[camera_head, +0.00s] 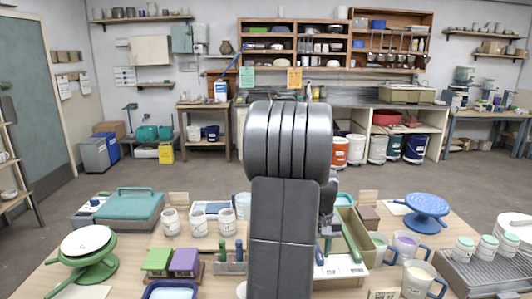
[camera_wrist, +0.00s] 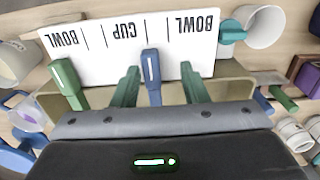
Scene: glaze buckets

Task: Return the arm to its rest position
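In the wrist view my gripper (camera_wrist: 160,72) has its two dark green fingers spread apart, with gaps on both sides of a blue handle (camera_wrist: 151,70) that shows between them. I cannot tell how far below the fingers the handle lies. A white card (camera_wrist: 100,38) reading BOWL, CUP, BOWL appears upside down beyond them. A green handle (camera_wrist: 68,82) lies to the left. In the head view my arm stands upright across the middle, and its folded links hide the table centre and most of my gripper.
The table (camera_head: 130,262) is crowded. A green turntable (camera_head: 88,262) stands left, a blue turntable (camera_head: 427,206) right, with white jars (camera_head: 197,225), a teal-lidded box (camera_head: 130,208) and cups (camera_head: 415,280) around my arm. Open floor (camera_head: 140,175) lies beyond the table.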

